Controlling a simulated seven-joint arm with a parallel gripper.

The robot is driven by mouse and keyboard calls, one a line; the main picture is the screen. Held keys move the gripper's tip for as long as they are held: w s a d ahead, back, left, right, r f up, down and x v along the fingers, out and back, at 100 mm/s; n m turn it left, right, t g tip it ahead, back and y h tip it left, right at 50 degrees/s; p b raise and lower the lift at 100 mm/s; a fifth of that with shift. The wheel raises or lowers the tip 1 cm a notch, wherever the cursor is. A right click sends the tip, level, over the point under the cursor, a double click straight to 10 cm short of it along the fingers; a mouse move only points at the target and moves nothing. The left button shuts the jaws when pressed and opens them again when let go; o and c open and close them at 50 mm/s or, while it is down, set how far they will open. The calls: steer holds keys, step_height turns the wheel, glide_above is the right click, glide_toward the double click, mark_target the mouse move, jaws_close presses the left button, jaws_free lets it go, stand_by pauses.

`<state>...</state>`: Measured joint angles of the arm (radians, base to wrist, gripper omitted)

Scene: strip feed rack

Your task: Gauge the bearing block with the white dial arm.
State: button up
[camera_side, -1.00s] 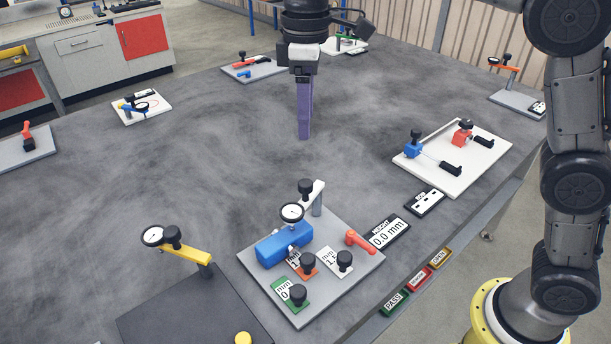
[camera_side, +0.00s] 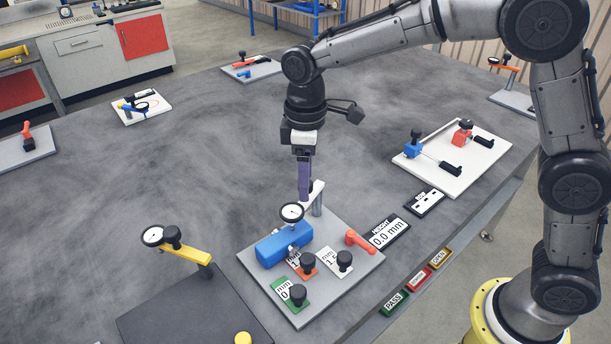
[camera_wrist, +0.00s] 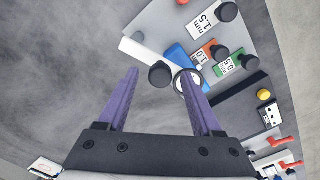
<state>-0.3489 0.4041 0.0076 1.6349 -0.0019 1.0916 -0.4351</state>
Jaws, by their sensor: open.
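The white dial arm (camera_side: 318,188) stands on a post on the grey plate, with a round dial (camera_side: 291,212) and a black knob (camera_wrist: 160,75). The dial hangs over a blue block (camera_side: 270,250), probably the bearing block, lying on the plate. My gripper (camera_side: 304,197) is open and points down at the arm's knob. In the wrist view the knob appears between my purple fingertips (camera_wrist: 158,73), with the dial beside the right finger. In the side view my fingers mostly hide the knob. I cannot tell whether they touch it.
The grey plate (camera_side: 345,275) also carries several knobbed gauge tags and an orange lever (camera_side: 359,242). A yellow dial arm (camera_side: 187,252) stands left. A white tray (camera_side: 480,172) lies right. The table's middle left is clear.

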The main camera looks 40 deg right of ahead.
jaws_close()
stand_by(0.4)
stand_by(1.1)
